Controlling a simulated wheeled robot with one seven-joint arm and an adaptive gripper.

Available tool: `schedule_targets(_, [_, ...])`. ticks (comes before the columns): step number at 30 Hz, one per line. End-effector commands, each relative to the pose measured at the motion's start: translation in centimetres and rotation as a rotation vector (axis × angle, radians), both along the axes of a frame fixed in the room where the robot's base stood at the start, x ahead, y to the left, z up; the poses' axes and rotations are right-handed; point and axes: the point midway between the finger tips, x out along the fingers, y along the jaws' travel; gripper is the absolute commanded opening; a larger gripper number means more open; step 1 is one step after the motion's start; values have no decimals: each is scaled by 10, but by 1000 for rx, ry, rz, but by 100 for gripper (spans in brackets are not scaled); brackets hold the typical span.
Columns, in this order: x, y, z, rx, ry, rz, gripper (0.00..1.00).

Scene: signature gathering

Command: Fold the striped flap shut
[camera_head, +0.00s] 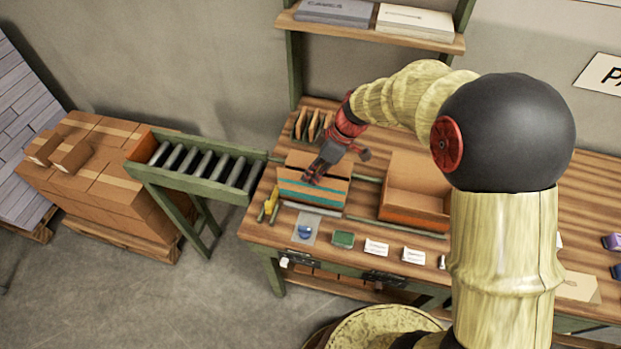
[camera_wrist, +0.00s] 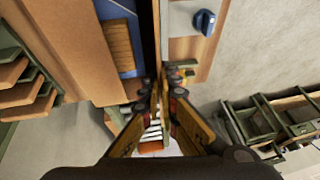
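A cardboard box (camera_head: 300,161) stands on the left part of the wooden workbench. A flap with teal stripes (camera_head: 300,193) shows along its near side; I cannot tell its exact angle. My gripper (camera_head: 314,178) is low at the box's near edge, by the striped flap. In the wrist view my gripper's fingertips (camera_wrist: 164,88) are close together at the lower end of a thin upright-looking edge. Whether they pinch or only touch it is unclear. To its left a brown piece (camera_wrist: 118,46) lies on a blue surface.
An open box (camera_head: 415,177) stands to the right. A roller conveyor (camera_head: 205,168) meets the bench's left end. A shelf (camera_head: 375,33) hangs above.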

Motion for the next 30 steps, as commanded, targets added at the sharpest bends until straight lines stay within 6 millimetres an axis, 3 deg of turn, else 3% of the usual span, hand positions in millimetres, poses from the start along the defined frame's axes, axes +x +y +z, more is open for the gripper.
schedule_targets(30, [38, -13, -25, 265, 733, 0, 0])
